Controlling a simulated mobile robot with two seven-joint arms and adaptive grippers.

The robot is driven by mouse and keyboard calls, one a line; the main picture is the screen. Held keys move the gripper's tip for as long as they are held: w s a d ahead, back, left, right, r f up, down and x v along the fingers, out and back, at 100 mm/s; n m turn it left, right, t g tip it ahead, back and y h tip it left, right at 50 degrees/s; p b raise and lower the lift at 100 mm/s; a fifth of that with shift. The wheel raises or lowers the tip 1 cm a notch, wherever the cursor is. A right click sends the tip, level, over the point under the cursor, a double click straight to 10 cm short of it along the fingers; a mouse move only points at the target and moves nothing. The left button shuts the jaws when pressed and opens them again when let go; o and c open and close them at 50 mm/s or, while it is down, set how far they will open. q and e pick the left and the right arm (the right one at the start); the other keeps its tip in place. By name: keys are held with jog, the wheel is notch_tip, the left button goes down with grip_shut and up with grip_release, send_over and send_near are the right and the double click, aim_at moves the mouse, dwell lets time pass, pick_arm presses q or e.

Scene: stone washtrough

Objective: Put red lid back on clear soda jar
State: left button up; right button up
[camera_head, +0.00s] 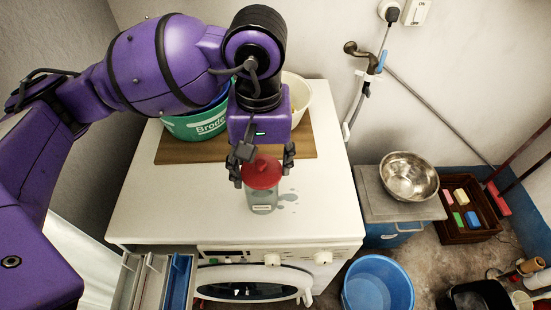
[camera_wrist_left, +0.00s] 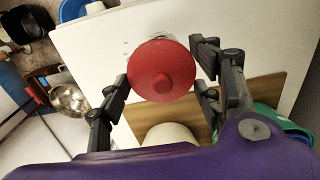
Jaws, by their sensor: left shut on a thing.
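The red lid (camera_head: 262,173) is round with a small knob on top. My left gripper (camera_head: 261,168) is shut on it, with the fingers at its sides and pointing down. The clear soda jar (camera_head: 262,204) stands upright on the white washing machine top, directly below the lid. I cannot tell whether the lid is touching the jar's rim. In the left wrist view the lid (camera_wrist_left: 162,72) shows from above between the fingers (camera_wrist_left: 166,72) and hides most of the jar. My right gripper is not in view.
Behind the jar, a wooden board (camera_head: 185,152) holds a green tub (camera_head: 195,127) and a cream bowl (camera_head: 300,98). A steel bowl (camera_head: 409,177) sits on a stand at right. A blue bucket (camera_head: 378,285) is on the floor. The white top (camera_head: 150,205) is clear left of the jar.

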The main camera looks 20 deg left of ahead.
aim_at(261, 173)
pick_arm(q)
jog(key=shift+w+a+f, duration=0.25)
jog(key=shift+w+f, duration=0.1)
jog(key=shift+f, duration=0.2)
jog(key=shift+w+a+f, duration=0.1)
jog(key=shift+w+f, duration=0.1)
jog(key=shift+f, duration=1.55)
